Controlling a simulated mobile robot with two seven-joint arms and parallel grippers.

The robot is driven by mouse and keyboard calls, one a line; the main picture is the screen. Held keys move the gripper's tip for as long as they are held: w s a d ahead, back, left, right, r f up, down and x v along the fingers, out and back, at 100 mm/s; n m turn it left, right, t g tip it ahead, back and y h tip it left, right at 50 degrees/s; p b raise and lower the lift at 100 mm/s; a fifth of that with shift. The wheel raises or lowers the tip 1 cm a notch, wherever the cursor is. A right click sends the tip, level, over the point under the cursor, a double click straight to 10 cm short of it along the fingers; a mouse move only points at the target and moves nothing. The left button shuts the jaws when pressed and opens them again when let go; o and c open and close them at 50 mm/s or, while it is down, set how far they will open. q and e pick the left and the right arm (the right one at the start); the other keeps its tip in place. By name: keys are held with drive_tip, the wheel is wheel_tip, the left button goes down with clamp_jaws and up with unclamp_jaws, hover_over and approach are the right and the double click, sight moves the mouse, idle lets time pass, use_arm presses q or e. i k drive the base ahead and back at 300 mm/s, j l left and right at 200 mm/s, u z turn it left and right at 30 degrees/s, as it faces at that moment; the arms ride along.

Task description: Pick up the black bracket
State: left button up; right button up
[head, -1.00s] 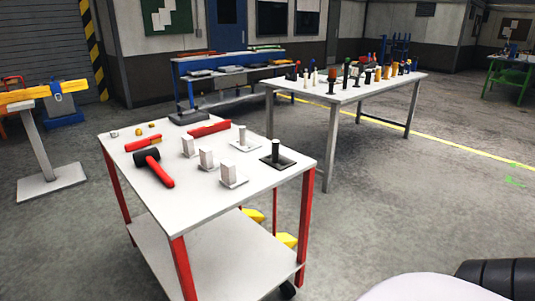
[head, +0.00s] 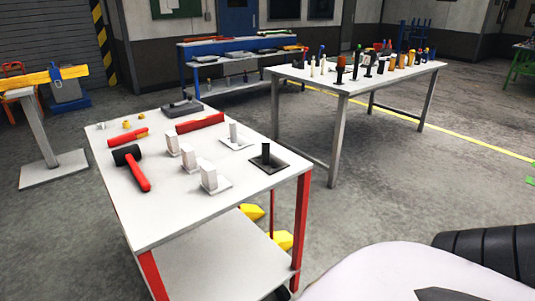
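A black part with a flat square base and a short upright post (head: 266,158), which looks like the black bracket, stands near the right corner of the white-topped cart (head: 175,210). A similar light plate with a grey post (head: 235,137) stands just behind it. Several pale upright blocks (head: 190,158) stand to its left. Neither of my grippers shows in the view. Nothing is touching the black part.
A black-headed mallet with a red handle (head: 137,175), red tools (head: 200,123) and a dark grey piece (head: 181,107) lie on the cart. A white table (head: 305,77) with many upright parts stands behind right. Open floor (head: 400,190) lies right of the cart.

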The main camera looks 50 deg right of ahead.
sight(268, 162)
drive_tip(key=l+u, duration=0.1)
drive_tip(key=l, duration=1.45)
